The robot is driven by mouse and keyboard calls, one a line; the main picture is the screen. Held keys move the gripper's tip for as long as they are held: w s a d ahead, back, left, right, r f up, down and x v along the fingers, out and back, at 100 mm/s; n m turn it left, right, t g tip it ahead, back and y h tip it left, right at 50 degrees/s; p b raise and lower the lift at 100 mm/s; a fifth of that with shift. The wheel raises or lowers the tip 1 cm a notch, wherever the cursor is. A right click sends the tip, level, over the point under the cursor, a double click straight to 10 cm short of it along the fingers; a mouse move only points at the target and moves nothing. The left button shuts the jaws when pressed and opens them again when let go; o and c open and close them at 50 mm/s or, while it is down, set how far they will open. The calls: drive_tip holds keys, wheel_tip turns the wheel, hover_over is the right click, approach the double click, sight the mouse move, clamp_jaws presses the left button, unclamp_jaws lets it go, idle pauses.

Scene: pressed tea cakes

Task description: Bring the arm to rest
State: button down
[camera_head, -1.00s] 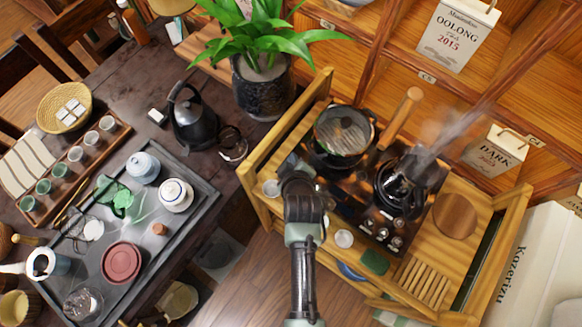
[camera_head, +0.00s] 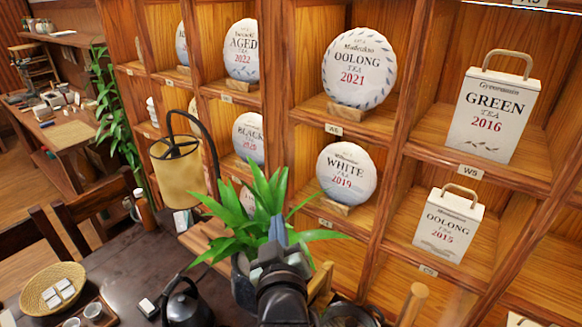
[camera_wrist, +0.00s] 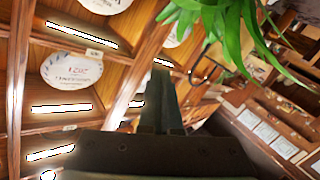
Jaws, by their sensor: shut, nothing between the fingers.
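My gripper (camera_head: 277,232) shows at the bottom middle of the head view, raised in front of the potted plant (camera_head: 262,200) and the tea shelf. Its fingers point up and are shut with nothing between them. In the wrist view my gripper (camera_wrist: 161,72) also shows its fingers together, with shelf boards and green leaves behind. The plant's pot is mostly hidden behind my arm. I cannot tell how far the fingertips are from the leaves.
The wooden shelf (camera_head: 392,130) holds several round tea cakes and paper bags, such as Oolong 2021 (camera_head: 358,68) and Green 2016 (camera_head: 490,115). A dark kettle (camera_head: 188,305) and a woven basket (camera_head: 53,288) stand on the dark table at lower left. A lamp (camera_head: 178,170) stands left of the plant.

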drive_tip(key=s+d+r+m+t, duration=0.1)
drive_tip(key=s+r+t, duration=0.1)
drive_tip(key=r, duration=0.8)
drive_tip(key=s+r+m+t, duration=0.2)
drive_tip(key=r+t, duration=0.1)
drive_tip(key=r, duration=0.8)
drive_tip(key=s+d+r+m+t+h+b, duration=0.1)
drive_tip(key=s+r+t, duration=0.4)
drive_tip(key=s+r, duration=0.9)
wheel_tip(320, 180, up, 4)
drive_tip(key=shift+s+d+r+m+t+b, duration=0.2)
drive_tip(key=shift+m+t+b, duration=0.2)
drive_tip(key=shift+m, duration=0.5)
